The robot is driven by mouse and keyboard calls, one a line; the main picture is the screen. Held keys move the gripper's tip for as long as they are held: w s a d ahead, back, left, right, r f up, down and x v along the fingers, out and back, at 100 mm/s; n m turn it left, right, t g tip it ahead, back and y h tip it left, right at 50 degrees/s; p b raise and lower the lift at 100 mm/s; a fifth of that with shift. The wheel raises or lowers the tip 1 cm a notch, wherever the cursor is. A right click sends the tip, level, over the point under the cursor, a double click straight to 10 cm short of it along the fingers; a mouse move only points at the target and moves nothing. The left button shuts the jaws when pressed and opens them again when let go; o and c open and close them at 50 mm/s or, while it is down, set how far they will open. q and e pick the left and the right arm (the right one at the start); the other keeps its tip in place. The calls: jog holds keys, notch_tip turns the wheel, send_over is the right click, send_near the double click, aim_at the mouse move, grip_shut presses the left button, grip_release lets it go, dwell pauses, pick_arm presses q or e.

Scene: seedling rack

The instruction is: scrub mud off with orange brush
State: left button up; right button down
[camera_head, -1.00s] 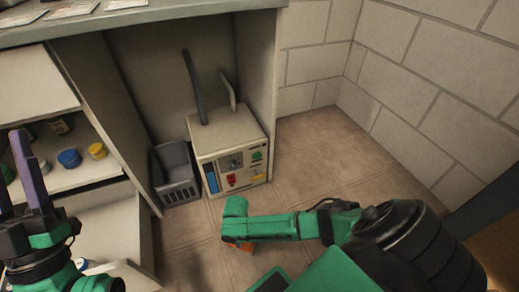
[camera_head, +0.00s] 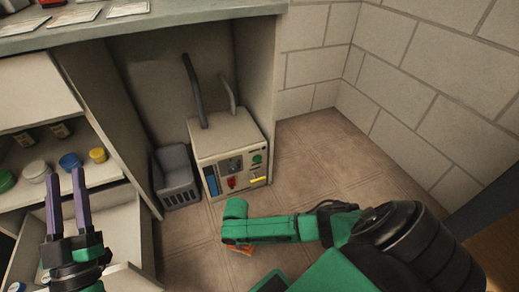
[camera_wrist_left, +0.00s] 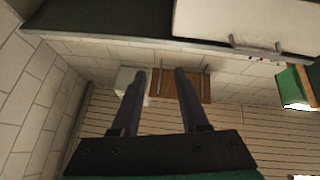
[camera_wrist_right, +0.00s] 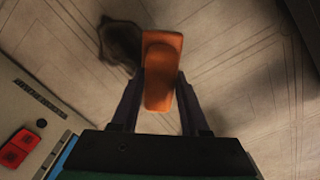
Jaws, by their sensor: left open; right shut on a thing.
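The orange brush (camera_wrist_right: 162,65) is in my right gripper (camera_wrist_right: 159,82), which is shut on it just over the tiled floor. In the head view only a bit of the brush (camera_head: 240,250) shows under my green right wrist, and the right fingers are hidden. A dark patch (camera_wrist_right: 120,43) lies on the floor beside the brush's far end in the right wrist view; I cannot tell whether it is mud or shadow. My left gripper (camera_head: 66,184) is open and empty in front of the shelves at the left. Its fingers also show apart in the left wrist view (camera_wrist_left: 158,75).
A cream box with a coloured panel (camera_head: 232,150) stands in the cabinet's open bay, near the right wrist. A grey basket (camera_head: 178,182) is beside it. Shelves at left hold a blue-lidded jar (camera_head: 70,160) and a yellow one (camera_head: 97,155). Floor before the block wall is clear.

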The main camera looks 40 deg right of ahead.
jog(key=shift+r, duration=0.2)
jog(key=shift+r+p, duration=0.2)
jog(key=shift+p, duration=0.2)
jog(key=shift+r, duration=0.15)
pick_arm(q)
jog(key=shift+s+d+f+n+g+y, duration=0.95)
jog(key=shift+f+g, duration=1.85)
jog(key=shift+f, duration=6.1)
pick_arm(e)
jog(key=shift+r+p, duration=0.2)
jog(key=shift+p, duration=0.25)
jog(key=shift+r, duration=0.15)
jog(key=shift+r+p, duration=0.2)
jog(key=shift+p, duration=0.25)
jog(key=shift+r, duration=0.2)
notch_tip(320, 180, up, 3)
jog(key=p, duration=0.3)
jog(key=shift+f, duration=0.2)
pick_arm(q)
jog(key=s+f+g+y, duration=0.1)
jog(key=s+f+g, duration=0.4)
jog(key=s+f, duration=0.5)
jog(key=shift+s+a+g, duration=0.25)
jog(key=shift+g, duration=0.05)
